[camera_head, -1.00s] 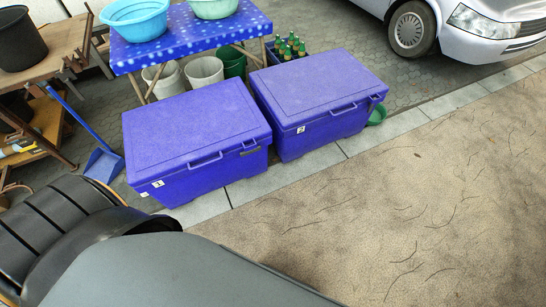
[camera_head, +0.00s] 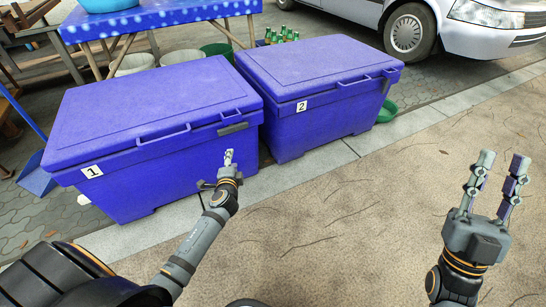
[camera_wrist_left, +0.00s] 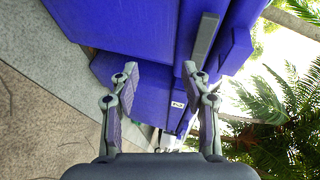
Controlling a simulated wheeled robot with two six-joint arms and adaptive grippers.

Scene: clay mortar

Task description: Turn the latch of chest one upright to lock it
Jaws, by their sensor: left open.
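Chest one (camera_head: 150,108) is the purple-blue lidded chest on the left, with a "1" label (camera_head: 92,171) on its front. Its latch (camera_head: 232,129) is a grey bar lying roughly level, near the right end of the front below the lid. In the left wrist view the latch (camera_wrist_left: 205,38) lies above the right-hand finger. My left gripper (camera_head: 228,156) is in front of the chest, just below the latch; its spread fingers (camera_wrist_left: 160,70) hold nothing. Whether a finger touches the latch cannot be told. My right gripper (camera_head: 503,158) is raised, open and empty, at the right.
Chest two (camera_head: 325,95) stands close beside chest one on the right. Behind are a blue-clothed table (camera_head: 160,18), buckets and green bottles (camera_head: 281,36). A blue dustpan (camera_head: 36,178) is at the left. The paving in front at the right (camera_head: 370,220) is clear.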

